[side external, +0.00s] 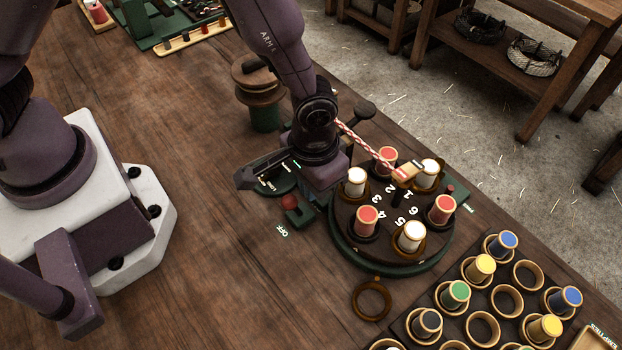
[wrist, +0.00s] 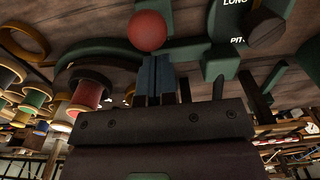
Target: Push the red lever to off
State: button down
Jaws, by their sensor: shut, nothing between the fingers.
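The red lever's round knob (side external: 289,201) is at the middle of the side view, just left of the turntable. My gripper (side external: 316,178) is pointed down right beside the knob. In the wrist view the red knob (wrist: 147,31) is large and directly beyond the shut, empty fingers (wrist: 157,65). Whether the fingers touch the knob or its stem cannot be told; the lever's stem is mostly hidden.
A numbered turntable (side external: 398,247) with red and white spools stands close on the right, a striped rope running above it. A loose ring (side external: 371,298) and a rack of coloured spools (side external: 482,312) lie in front. The table left of the OFF label is clear.

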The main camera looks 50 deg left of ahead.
jog(key=shift+w, duration=0.1)
jog(key=shift+w, duration=0.55)
notch_tip(320, 180, up, 8)
dwell(0.9)
jog(key=s+a+r+t, duration=0.2)
jog(key=s+a+r, duration=0.4)
jog(key=a+r, duration=0.3)
jog(key=s+a+r+t, duration=0.3)
jog(key=s+a+r, duration=0.3)
jog(key=a+r, duration=0.3)
notch_tip(320, 180, up, 4)
jog(key=shift+s+a+t, duration=0.15)
jog(key=shift+a+t, duration=0.1)
jog(key=shift+t, duration=0.05)
